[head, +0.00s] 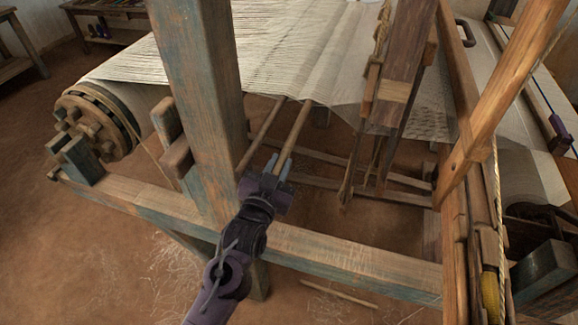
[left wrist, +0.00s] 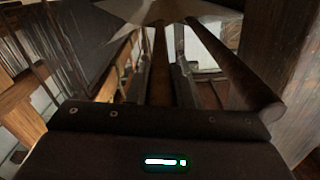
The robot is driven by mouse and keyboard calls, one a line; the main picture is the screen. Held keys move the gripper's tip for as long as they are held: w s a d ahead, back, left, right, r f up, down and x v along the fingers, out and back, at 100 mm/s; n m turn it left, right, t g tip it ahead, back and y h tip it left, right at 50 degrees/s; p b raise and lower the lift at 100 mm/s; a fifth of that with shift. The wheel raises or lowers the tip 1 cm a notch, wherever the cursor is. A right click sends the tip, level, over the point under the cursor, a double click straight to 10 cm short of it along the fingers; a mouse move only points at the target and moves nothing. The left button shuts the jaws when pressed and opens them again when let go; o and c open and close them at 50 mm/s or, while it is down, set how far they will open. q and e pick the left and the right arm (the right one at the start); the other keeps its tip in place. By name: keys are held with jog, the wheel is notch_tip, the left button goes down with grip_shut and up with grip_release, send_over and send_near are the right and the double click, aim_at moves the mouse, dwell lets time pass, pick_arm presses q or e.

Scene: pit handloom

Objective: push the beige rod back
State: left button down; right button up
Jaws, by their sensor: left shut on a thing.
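The beige rod (head: 295,132) runs from under the cloth at the loom's near side down toward my left gripper (head: 278,168). My left gripper is shut on the rod's near end, in front of the thick upright post's right side. In the left wrist view the rod (left wrist: 161,68) runs straight away between the two fingers, toward the pale cloth above. Its far end is hidden under the cloth in the head view. My right gripper is not in view.
A darker brown rod (head: 262,134) lies left of the beige one, nearly parallel; it also shows in the left wrist view (left wrist: 236,68). The thick post (head: 203,100) stands close on the left. A low beam (head: 330,258) crosses in front. Hanging wooden parts (head: 385,95) are at the right.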

pick_arm(q)
jog(key=a, duration=0.1)
jog(key=w+a, duration=0.1)
jog(key=shift+a, duration=0.35)
jog(key=c, duration=1.3)
grip_release()
jog(key=shift+a, duration=0.2)
jog(key=shift+d, duration=0.1)
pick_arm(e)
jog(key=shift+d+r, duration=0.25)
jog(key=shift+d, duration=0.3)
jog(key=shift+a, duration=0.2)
